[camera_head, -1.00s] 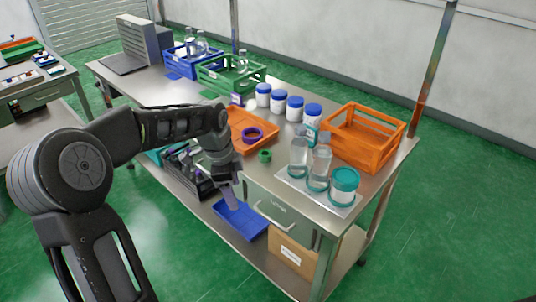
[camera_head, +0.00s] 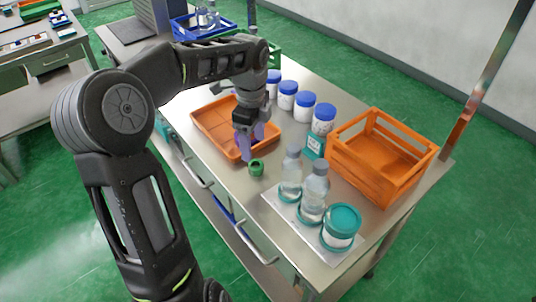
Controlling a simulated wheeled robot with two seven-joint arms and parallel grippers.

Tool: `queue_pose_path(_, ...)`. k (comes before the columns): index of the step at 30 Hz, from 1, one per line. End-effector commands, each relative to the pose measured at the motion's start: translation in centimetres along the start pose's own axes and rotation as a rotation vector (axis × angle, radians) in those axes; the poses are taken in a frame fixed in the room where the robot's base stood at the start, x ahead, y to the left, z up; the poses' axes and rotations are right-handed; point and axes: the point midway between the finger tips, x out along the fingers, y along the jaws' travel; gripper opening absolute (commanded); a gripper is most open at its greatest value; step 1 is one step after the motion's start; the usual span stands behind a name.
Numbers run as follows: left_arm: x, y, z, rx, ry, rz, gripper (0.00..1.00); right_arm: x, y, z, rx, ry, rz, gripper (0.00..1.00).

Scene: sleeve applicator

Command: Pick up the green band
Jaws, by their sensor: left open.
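The green band (camera_head: 256,167) is a small ring on the bare steel tabletop, just in front of the orange tray (camera_head: 204,121). My left gripper (camera_head: 249,148) reaches down from above, open, with its pale purple fingers just behind the band and over the tray's right end. It looks empty. I cannot tell the exact height gap between the fingertips and the band. The purple band is hidden or cannot be told apart from the fingers. My right gripper is not in view.
Bottles and a teal-lidded jar (camera_head: 341,228) stand on a white mat (camera_head: 277,197) right of the band. Several blue-lidded jars (camera_head: 305,104) line the back. An orange crate (camera_head: 382,158) stands at the right. The tabletop just left of the mat is clear.

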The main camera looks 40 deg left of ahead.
Motion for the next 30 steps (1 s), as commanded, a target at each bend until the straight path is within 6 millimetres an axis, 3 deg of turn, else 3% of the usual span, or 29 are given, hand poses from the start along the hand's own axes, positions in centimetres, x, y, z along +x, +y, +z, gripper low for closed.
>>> queue_pose_path(9, 0.1, 0.0, 0.0, -0.001, 0.0, 0.0, 0.65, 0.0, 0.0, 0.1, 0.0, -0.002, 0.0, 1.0)
queue_pose_path(18, 2.5, 0.0, 0.0, -0.001, 0.0, 0.001, 0.65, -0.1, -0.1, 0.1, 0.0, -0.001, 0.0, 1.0)
queue_pose_path(30, 3.3, 0.0, -0.1, 0.0, 0.001, 0.001, 0.65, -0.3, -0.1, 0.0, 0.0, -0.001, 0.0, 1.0)
